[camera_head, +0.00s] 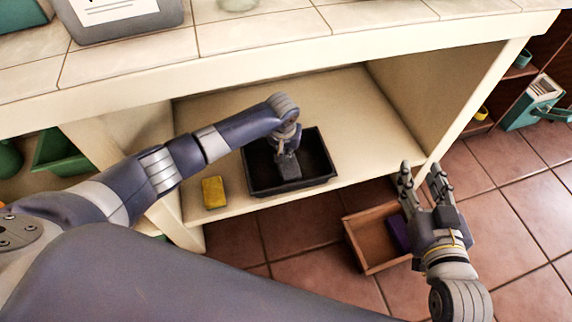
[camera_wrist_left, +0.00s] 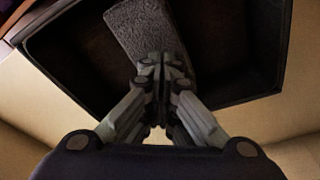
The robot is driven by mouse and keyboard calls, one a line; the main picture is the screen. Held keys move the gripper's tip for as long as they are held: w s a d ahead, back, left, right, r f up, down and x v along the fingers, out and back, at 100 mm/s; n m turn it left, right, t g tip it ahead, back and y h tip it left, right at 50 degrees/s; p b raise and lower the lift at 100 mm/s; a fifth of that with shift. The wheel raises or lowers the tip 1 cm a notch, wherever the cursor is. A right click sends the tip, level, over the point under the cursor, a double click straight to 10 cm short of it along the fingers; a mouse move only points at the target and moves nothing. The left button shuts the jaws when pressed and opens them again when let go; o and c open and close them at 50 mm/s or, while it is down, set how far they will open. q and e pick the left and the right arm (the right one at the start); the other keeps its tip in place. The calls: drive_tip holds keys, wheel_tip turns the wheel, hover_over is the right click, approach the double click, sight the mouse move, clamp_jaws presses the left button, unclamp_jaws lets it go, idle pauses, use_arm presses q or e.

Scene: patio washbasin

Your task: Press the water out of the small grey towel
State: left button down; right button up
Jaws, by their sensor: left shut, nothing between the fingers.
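The small grey towel (camera_wrist_left: 140,28) lies in a black tray (camera_wrist_left: 240,75), as the left wrist view shows. In the head view, the towel (camera_head: 289,167) shows inside the black tray (camera_head: 323,160) on the cabinet shelf. My left gripper (camera_wrist_left: 160,75) is shut, with its fingertips at the towel's near end; I cannot tell whether they touch it or hover just above. The gripper also shows over the tray in the head view (camera_head: 286,148), and hides part of the towel. My right gripper (camera_head: 422,172) is open and empty, in front of the cabinet at the right.
A yellow sponge (camera_head: 213,192) lies on the shelf left of the tray. A wooden box (camera_head: 370,240) with a purple thing (camera_head: 398,232) in it stands on the tiled floor below my right gripper. The tiled counter (camera_head: 260,35) overhangs the shelf. The shelf right of the tray is clear.

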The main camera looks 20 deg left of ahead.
use_arm(q)
drive_tip(key=shift+f, duration=0.15)
use_arm(e)
drive_tip(key=shift+w+a+r, duration=0.1)
drive_tip(key=shift+r, duration=0.2)
use_arm(q)
drive_tip(key=shift+f, duration=0.2)
use_arm(e)
drive_tip(key=shift+w+a+r+t, duration=0.1)
drive_tip(key=shift+r+t, duration=0.3)
use_arm(q)
drive_tip(key=shift+f, duration=0.1)
use_arm(e)
drive_tip(key=shift+r, duration=0.25)
drive_tip(key=shift+w+a+r, duration=0.1)
use_arm(q)
drive_tip(key=shift+f, duration=0.15)
use_arm(e)
drive_tip(key=shift+r+t, duration=0.25)
drive_tip(key=shift+t, duration=0.15)
use_arm(q)
drive_tip(key=shift+b, duration=0.3)
use_arm(e)
drive_tip(key=shift+r, duration=0.1)
use_arm(q)
drive_tip(key=shift+f, duration=0.1)
use_arm(e)
drive_tip(key=shift+w+a+r+y, duration=0.1)
drive_tip(key=shift+r+y, duration=0.2)
drive_tip(key=shift+r, duration=0.05)
